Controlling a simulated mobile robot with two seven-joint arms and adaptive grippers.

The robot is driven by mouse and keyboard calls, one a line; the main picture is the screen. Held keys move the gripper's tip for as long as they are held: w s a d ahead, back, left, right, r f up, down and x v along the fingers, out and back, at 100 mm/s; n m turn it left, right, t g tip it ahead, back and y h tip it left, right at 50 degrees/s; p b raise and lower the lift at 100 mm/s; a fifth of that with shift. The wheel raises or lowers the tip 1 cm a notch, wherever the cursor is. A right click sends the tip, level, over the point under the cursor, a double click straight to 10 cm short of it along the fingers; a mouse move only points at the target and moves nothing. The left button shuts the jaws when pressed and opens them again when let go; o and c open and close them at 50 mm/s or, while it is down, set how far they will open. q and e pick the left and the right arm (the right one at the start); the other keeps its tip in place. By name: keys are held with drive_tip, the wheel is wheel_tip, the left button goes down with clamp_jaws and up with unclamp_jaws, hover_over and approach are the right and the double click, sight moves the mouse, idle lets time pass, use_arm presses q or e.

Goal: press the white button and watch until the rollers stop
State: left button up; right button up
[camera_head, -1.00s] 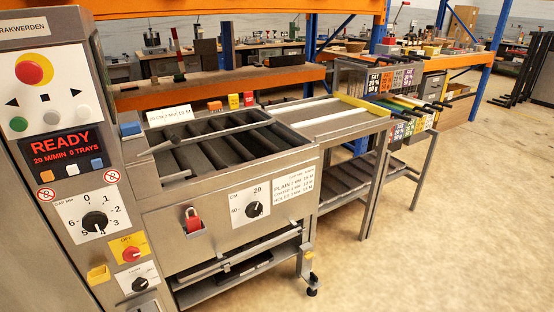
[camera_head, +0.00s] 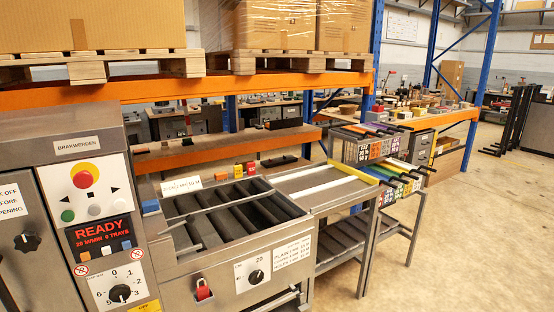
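A control panel on a grey machine stands at the left. Its lower row of round buttons has a green one (camera_head: 67,215), a grey one (camera_head: 94,209) and a pale, whitish one (camera_head: 117,204) at the right, below a right-pointing triangle. A small white square button (camera_head: 106,252) sits between an orange and a blue one under the red-lettered display (camera_head: 101,231), which reads READY, 20 M/MIN and a tray count. The dark rollers (camera_head: 230,217) lie in the open machine bed; I cannot tell whether they turn. Neither gripper is in view.
A red emergency button (camera_head: 85,177) tops the panel. A dial (camera_head: 120,293) is below the display. A side table (camera_head: 318,197) and tray racks stand to the right. The right floor (camera_head: 460,235) is clear.

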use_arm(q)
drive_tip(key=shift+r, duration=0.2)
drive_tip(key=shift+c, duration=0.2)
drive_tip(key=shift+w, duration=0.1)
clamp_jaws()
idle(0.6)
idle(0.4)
